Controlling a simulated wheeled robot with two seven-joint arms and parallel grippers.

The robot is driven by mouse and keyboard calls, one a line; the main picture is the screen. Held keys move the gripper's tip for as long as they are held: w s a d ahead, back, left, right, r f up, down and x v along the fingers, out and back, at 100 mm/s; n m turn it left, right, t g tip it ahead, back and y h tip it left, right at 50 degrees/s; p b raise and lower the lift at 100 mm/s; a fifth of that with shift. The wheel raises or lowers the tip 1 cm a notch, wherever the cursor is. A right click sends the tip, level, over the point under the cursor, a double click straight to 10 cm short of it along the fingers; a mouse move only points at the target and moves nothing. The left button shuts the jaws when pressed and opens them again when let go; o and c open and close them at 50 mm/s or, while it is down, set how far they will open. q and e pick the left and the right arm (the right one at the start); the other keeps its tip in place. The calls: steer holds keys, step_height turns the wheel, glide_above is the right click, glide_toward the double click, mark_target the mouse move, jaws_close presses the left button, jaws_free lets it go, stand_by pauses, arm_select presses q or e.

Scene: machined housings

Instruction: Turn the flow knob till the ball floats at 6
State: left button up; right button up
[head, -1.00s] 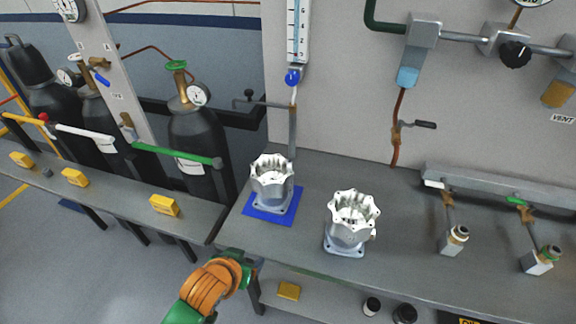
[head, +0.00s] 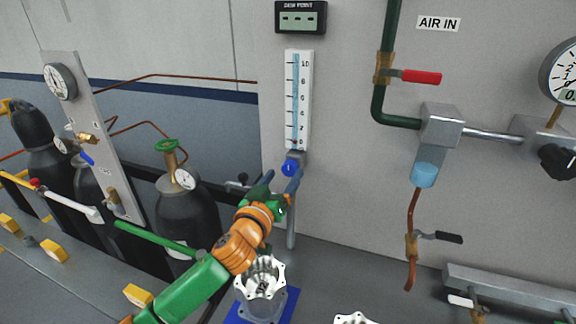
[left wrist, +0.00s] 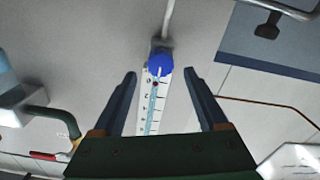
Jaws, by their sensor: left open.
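The flow meter (head: 305,100) is a white upright scale with a light blue tube, numbered up to 10, on the wall. Its blue flow knob (head: 291,168) is at its bottom end; the knob also shows in the left wrist view (left wrist: 160,62). A small dark red ball (left wrist: 154,84) lies at the knob end of the tube, near 0. My left gripper (head: 281,180) is open just below and in front of the knob. In the left wrist view its fingers (left wrist: 159,75) stand either side of the knob, apart from it. My right gripper is out of view.
A machined housing (head: 262,278) stands on a blue mat (head: 289,305) below my left arm. Gas cylinders (head: 185,215) are at the left. A green pipe (head: 383,95) with a red-handled valve (head: 420,77) runs down the wall to the right.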

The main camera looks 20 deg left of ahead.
mark_target(288, 170)
arm_select(q)
steer(key=shift+w+r, duration=0.2)
steer(key=shift+w, duration=0.3)
steer(key=shift+w+f, duration=0.2)
steer(key=shift+w, duration=0.4)
steer(key=shift+w+f, duration=0.2)
steer(key=shift+w, duration=0.35)
steer(key=shift+w+d+f, duration=0.1)
steer(key=shift+w+f, duration=0.1)
steer(key=shift+w, duration=0.15)
steer(key=shift+s+r, duration=0.1)
steer(key=shift+s, duration=0.05)
steer(key=shift+s+r, duration=0.1)
steer(key=shift+s, duration=0.1)
steer(key=c, duration=0.3)
jaws_close()
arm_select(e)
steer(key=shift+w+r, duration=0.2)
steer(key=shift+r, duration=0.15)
